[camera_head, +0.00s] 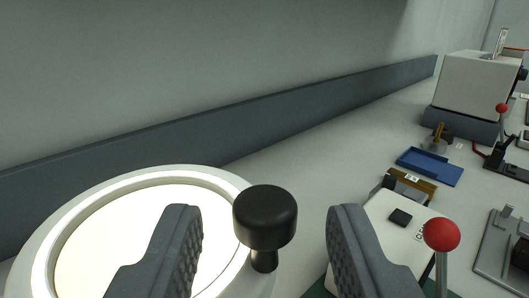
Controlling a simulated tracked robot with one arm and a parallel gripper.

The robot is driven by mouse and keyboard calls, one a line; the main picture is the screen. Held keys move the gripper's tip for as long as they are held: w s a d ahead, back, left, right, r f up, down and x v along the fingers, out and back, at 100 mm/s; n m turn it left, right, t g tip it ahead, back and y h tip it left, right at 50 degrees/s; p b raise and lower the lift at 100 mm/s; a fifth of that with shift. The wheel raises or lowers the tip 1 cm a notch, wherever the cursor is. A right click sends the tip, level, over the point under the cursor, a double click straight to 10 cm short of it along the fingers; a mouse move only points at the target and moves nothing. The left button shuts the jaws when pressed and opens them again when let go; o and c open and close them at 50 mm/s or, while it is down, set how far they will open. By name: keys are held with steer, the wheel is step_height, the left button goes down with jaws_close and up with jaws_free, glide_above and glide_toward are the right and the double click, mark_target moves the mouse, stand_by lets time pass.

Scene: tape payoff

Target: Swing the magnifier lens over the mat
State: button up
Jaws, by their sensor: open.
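The magnifier lens (120,245) is a round white ring with a bright, pale centre at the lower left. A black knob (265,213) on a short stem stands at the right side of its rim. My gripper (265,222) is open, with one grey finger on each side of the knob. Gaps show between the knob and both fingers, the wider one on the right. The left finger hides part of the lens. Dark green strips at the bottom edge, beside a white device, may be the mat (429,288); most of it is hidden or out of frame.
The white device (376,232) with a red-ball lever (441,235) stands right of my right finger. A blue tray (430,167) and a large grey machine (478,85) stand farther back. A dark ledge (260,115) runs along the wall. The bench between ledge and device is clear.

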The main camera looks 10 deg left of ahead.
mark_target(264, 238)
steer(key=shift+w+a, duration=0.15)
steer(key=shift+w, duration=0.75)
steer(key=shift+w+a, duration=0.1)
steer(key=shift+w, duration=0.65)
